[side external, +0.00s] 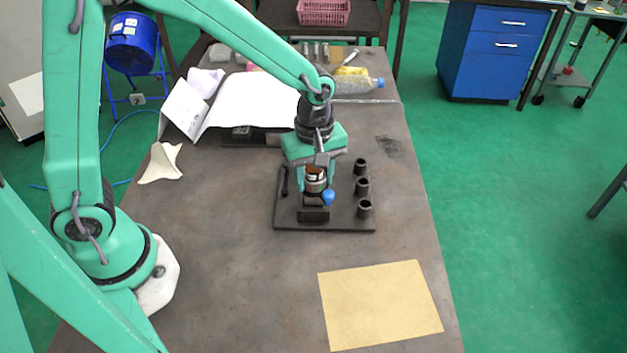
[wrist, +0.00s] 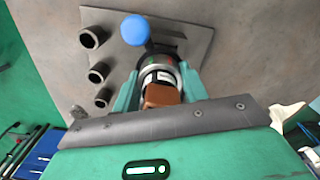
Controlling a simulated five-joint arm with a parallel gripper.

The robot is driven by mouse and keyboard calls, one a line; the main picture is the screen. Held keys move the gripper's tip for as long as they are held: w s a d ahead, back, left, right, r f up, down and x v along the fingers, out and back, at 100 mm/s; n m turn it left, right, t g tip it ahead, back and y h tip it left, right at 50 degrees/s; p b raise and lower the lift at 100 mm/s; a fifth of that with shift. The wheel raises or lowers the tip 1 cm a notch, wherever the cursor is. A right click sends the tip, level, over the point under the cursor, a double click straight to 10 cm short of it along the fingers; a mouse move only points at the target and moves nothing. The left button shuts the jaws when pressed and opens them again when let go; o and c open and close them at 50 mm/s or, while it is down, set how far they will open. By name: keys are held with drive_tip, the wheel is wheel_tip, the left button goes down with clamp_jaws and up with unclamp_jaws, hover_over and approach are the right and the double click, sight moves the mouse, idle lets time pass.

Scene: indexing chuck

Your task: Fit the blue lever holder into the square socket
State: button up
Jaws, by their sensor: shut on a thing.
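The blue lever holder (side external: 316,184) is a round silver and black body with a brown block on it and a blue ball knob (side external: 327,197) at its side. My gripper (side external: 317,178) points down over the dark base plate (side external: 345,224) and is shut on the holder. In the wrist view the holder (wrist: 160,68) sits between my two green fingers (wrist: 159,80), with the blue knob (wrist: 135,30) beyond it. The square socket cannot be made out; the holder and gripper may cover it. I cannot tell whether the holder touches anything below.
Several short dark hollow cylinders (side external: 362,186) stand in a row on the plate, right of my gripper. A low dark block (side external: 313,215) is at its front. A tan sheet (side external: 380,303) lies nearer on the table.

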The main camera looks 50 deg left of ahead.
drive_tip(key=shift+f, duration=1.45)
idle(1.0)
drive_tip(key=o, duration=1.4)
drive_tip(key=shift+f, duration=0.1)
drive_tip(key=shift+r, duration=4)
